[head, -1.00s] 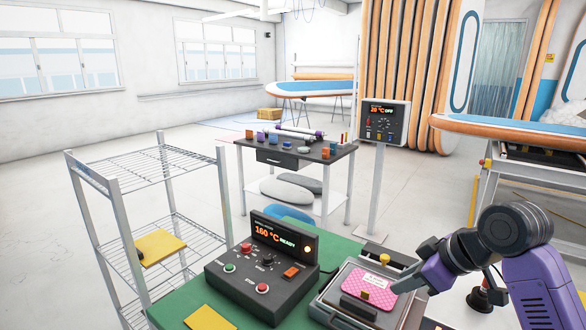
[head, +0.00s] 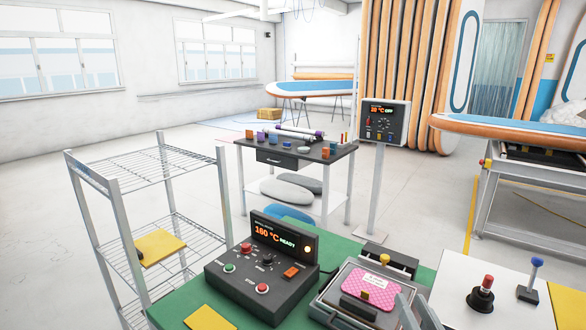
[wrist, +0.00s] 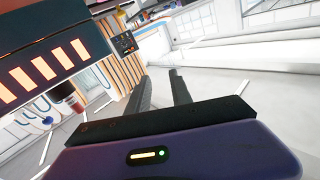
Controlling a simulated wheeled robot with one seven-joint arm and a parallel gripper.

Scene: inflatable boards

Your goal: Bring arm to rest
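The purple gripper body (wrist: 190,155) fills the bottom of that view, with a small yellow light bar and a green light. The wrist view is tilted and looks out across the room, with no work surface under the fingers.
The green bench top (head: 190,297) holds a control box (head: 262,270) reading 160 °C READY and a grey press with a pink patterned pad (head: 371,288). A red-topped plunger (head: 482,296) and a blue-topped tool (head: 532,279) stand at right. A wire rack (head: 111,176) stands at left.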

